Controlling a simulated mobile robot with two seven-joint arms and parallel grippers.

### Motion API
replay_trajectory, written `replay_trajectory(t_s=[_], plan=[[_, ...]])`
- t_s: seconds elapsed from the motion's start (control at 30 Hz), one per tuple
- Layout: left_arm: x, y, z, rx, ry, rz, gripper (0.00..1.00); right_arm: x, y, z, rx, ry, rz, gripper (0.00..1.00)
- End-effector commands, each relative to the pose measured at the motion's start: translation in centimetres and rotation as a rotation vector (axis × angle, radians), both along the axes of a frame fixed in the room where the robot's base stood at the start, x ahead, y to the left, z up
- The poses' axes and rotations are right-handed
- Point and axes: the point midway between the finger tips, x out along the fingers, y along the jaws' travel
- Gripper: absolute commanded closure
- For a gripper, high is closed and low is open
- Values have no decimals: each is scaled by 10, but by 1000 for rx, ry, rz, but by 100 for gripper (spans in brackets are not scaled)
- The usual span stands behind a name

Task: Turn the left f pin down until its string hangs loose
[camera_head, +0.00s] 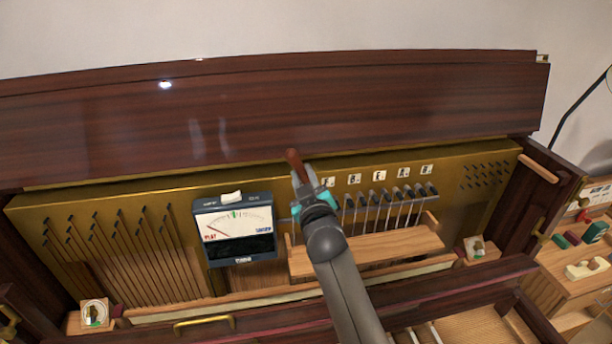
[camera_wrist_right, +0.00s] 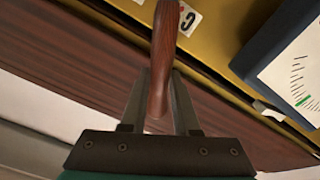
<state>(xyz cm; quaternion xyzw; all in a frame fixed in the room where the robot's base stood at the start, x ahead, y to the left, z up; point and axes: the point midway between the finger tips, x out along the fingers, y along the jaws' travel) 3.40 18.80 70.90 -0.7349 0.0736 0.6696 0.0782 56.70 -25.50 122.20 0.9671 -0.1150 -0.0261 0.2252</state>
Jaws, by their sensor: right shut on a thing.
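My right gripper (camera_head: 310,193) is shut on the reddish-brown wooden handle (camera_head: 294,160) of a tool. The handle also shows in the right wrist view (camera_wrist_right: 165,45), between the two fingers (camera_wrist_right: 160,112). The tool's working end is hidden, so I cannot tell whether it sits on a pin. The gripper is over the left end of the right-hand row of dark tuning pins (camera_head: 384,196), whose strings run down behind a wooden rail. Small letter cards (camera_head: 378,175) stand above the pins, too small to read surely. My left gripper is not in view.
A tuning meter (camera_head: 236,228) with a needle dial stands just left of my gripper. More pins and strings (camera_head: 115,240) fill the left of the brass plate. The raised dark lid (camera_head: 290,105) is behind. A side table (camera_head: 585,262) with small items stands at the right.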

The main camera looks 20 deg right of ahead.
Motion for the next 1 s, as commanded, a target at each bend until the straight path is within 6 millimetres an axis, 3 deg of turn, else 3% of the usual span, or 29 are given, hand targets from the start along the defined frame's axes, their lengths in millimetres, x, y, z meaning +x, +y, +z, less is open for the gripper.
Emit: replay_trajectory(t_s=[0.7,0.73,1.0], plan=[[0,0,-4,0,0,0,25,3,9,-1,-58,6,5,100],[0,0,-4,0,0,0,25,3,9,-1,-59,6,5,69],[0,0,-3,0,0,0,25,2,8,-2,-58,12,2,38]])
